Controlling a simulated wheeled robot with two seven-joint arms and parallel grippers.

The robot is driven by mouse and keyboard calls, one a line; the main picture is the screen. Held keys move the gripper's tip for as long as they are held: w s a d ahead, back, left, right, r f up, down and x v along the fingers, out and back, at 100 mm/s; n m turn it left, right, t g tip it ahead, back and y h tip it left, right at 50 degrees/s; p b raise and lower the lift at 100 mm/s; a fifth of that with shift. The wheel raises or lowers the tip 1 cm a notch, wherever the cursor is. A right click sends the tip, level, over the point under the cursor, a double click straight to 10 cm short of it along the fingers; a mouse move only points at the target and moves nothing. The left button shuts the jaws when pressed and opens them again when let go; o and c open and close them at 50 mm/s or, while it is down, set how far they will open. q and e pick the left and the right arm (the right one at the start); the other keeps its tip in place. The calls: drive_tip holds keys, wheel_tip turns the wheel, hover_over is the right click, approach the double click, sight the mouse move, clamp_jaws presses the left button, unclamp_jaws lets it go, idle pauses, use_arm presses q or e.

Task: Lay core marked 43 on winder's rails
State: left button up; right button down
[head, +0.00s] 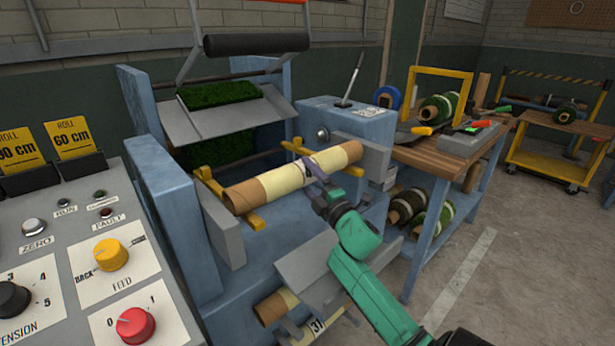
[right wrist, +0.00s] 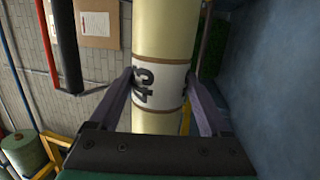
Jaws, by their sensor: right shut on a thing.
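The core marked 43 (head: 270,188) is a cream tube with bare brown ends. In the right wrist view its white label (right wrist: 158,85) reads 43. My right gripper (head: 314,172) is shut around this label band, near the tube's middle. My left gripper is not in view.
Another core, marked 31 (head: 274,308), lies in a lower holder on the winder's front. The control panel (head: 60,250) stands at the left. A workbench (head: 440,152) with green rolls and tools is at the right. A yellow cart (head: 548,160) is behind it. Floor is clear at the lower right.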

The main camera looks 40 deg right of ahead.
unclamp_jaws()
drive_tip(key=shift+r, duration=0.1)
drive_tip(key=shift+s, duration=0.1)
drive_tip(key=shift+s+f, duration=0.3)
drive_tip(key=b+v, duration=0.2)
drive_tip(key=v, duration=1.1)
drive_tip(key=shift+s, duration=0.4)
drive_tip(key=shift+a+r, duration=0.1)
drive_tip(key=shift+a, duration=0.05)
